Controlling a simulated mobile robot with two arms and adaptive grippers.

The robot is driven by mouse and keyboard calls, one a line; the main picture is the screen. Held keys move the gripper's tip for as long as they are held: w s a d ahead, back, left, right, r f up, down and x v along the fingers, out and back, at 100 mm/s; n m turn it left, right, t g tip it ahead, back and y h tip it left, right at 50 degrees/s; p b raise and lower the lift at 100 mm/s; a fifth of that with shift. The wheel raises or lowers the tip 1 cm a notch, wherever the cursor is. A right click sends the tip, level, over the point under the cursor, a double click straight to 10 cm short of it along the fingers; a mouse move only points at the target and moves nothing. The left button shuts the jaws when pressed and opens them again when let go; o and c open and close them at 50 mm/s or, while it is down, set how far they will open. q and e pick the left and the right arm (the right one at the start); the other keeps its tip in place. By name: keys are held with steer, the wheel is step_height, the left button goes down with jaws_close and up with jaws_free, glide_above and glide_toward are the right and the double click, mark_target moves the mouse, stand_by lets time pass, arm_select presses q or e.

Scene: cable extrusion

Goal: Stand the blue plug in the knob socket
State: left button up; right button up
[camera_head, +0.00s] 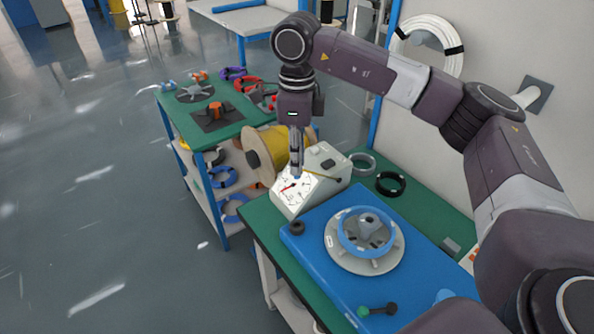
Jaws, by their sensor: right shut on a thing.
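My right gripper (296,168) points straight down over the white meter box (318,178), at its dial face. Its fingers are shut on the blue plug, of which only a speck of blue (297,178) shows at the fingertips. The plug is mostly hidden, and I cannot tell whether it touches the box. The box has a sloped white dial with a red needle (289,187) and a black knob (328,163) on its top. The knob socket is not clearly visible; the gripper covers part of the box. My left gripper is not in view.
A blue mat (310,250) on the green bench carries a grey reel with a blue ring (365,240), a black knob-like part (297,228) and a green-tipped part (377,310). Black (390,184) and grey rings lie behind. A yellow cable drum (270,148) stands just behind the box.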

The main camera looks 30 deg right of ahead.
mark_target(297, 178)
steer(key=shift+r, duration=0.1)
steer(key=shift+o, duration=0.8)
steer(key=shift+c, duration=1)
steer(key=shift+f+b, duration=2.85)
steer(key=shift+f, duration=1.15)
steer(key=s+d+b, duration=0.4)
steer(key=s+d, duration=0.7)
steer(key=d, duration=0.3)
steer(key=shift+s, duration=0.35)
